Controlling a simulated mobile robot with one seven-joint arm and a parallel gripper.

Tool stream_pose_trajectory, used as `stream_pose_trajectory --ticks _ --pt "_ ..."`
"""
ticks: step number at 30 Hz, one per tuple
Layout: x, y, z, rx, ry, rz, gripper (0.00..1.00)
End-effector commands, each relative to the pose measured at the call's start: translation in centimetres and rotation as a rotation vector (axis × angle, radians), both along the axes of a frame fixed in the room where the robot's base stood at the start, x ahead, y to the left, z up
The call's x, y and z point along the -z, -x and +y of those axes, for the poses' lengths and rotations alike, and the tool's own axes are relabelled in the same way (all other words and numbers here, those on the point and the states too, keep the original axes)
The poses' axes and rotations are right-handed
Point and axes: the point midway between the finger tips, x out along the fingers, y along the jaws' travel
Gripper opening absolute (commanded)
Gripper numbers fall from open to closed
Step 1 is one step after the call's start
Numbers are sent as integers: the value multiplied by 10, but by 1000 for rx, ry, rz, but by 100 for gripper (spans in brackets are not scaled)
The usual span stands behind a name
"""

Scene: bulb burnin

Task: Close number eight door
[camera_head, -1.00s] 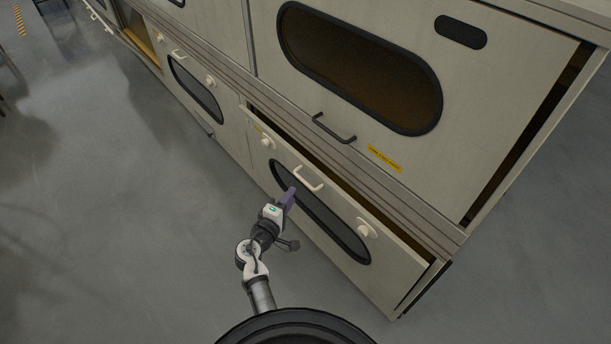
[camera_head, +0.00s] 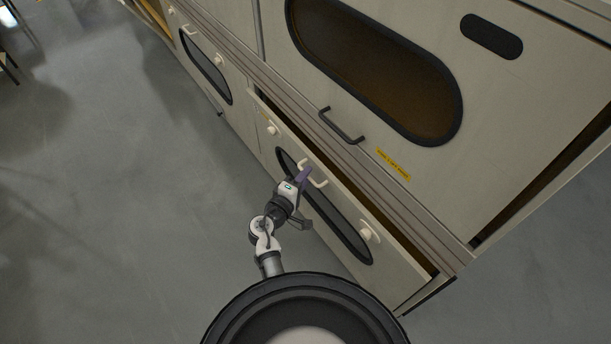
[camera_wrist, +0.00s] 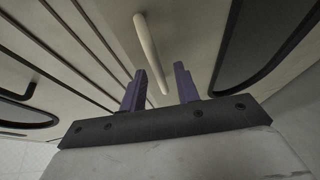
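The lower right door (camera_head: 345,188) stands ajar, with a dark gap along its top edge. It has a dark-rimmed oval window, a round cream knob on each side and a cream bar handle (camera_head: 318,182). No number is legible on it. My gripper (camera_head: 305,172) is at this handle, in front of the door and overlapping part of it. In the wrist view my gripper's two purple fingers (camera_wrist: 160,85) are apart, and the cream handle (camera_wrist: 150,45) shows between and beyond them. I cannot tell whether they touch it.
Above is a large panel (camera_head: 480,120) with an oval window, a dark handle (camera_head: 340,126) and a yellow label. A lower door (camera_head: 205,65) to the left looks shut. An opening with an orange-brown inside (camera_head: 157,14) is at the far upper left. Grey floor (camera_head: 120,210) is clear on the left.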

Motion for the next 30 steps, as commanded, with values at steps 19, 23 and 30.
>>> stream_pose_trajectory --ticks 19,23,30 --pt "-2 -2 -2 1 -4 3 0" --pt "-8 -12 -16 5 -35 28 0" --pt "-7 -24 -33 1 -78 58 0"
